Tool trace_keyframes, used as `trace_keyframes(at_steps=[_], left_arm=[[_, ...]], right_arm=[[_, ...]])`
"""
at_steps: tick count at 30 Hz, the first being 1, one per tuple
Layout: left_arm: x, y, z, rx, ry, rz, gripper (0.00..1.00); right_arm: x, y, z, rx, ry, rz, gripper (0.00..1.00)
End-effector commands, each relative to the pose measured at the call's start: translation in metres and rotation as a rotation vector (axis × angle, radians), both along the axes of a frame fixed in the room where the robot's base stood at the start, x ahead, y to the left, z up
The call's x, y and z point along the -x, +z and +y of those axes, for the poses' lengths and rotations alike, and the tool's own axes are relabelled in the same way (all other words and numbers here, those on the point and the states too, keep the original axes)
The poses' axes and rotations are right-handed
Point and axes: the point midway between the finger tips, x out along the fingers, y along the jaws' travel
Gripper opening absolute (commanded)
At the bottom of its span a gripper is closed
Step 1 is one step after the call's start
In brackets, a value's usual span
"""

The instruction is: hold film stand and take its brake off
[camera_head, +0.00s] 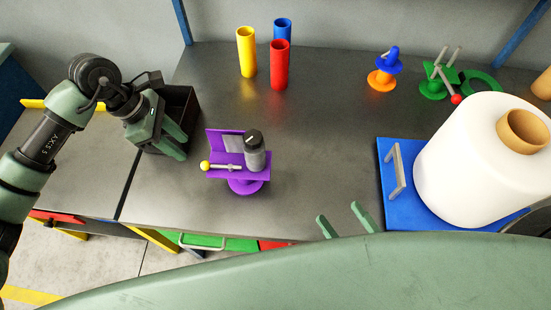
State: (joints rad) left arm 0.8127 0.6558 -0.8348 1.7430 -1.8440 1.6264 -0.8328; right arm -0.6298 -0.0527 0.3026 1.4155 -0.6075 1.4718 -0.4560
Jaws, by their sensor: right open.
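I cannot tell for sure which thing is the film stand. A purple stand (243,187) with a yellow-knobbed lever (206,166) and a grey, black-topped cylinder (254,153) stands upright mid-table. My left gripper (184,147) is left of it and behind, apart from it, with its fingers open and empty. My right gripper (344,221) shows only two spread fingertips at the table's front edge, right of the purple stand; the rest is hidden behind my green body part. A green stand (434,88) with a red-knobbed lever (456,99) is at the back right.
A large white roll (473,150) lies on a blue base (386,204) with a grey handle (396,166) at right. Yellow (247,52), red (279,66) and blue (283,26) tubes stand at the back. A dark box (186,103) is behind my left gripper. The table centre is clear.

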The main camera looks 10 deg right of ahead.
Motion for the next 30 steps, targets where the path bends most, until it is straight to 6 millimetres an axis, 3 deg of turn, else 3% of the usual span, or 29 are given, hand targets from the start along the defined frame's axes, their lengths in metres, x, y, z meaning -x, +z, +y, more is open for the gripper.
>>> trace_keyframes(at_steps=[3,9,17,24,30], left_arm=[[0.000,0.000,0.000,0.000,0.000,0.000,0.36],[0.000,0.000,0.000,0.000,0.000,0.000,0.36],[0.000,0.000,0.000,0.000,0.000,0.000,0.36],[0.000,0.000,0.000,0.000,0.000,0.000,0.36],[0.000,0.000,0.000,0.000,0.000,0.000,0.36]], right_arm=[[-0.054,0.044,0.012,0.164,-0.027,-0.222,0.84],[-0.116,0.125,0.042,0.421,-0.134,-0.599,0.84],[-0.145,0.213,0.084,0.642,-0.298,-0.995,0.84],[-0.165,0.126,0.112,1.081,-0.276,-1.056,0.84],[-0.177,0.052,0.120,1.431,-0.211,-1.128,0.84]])
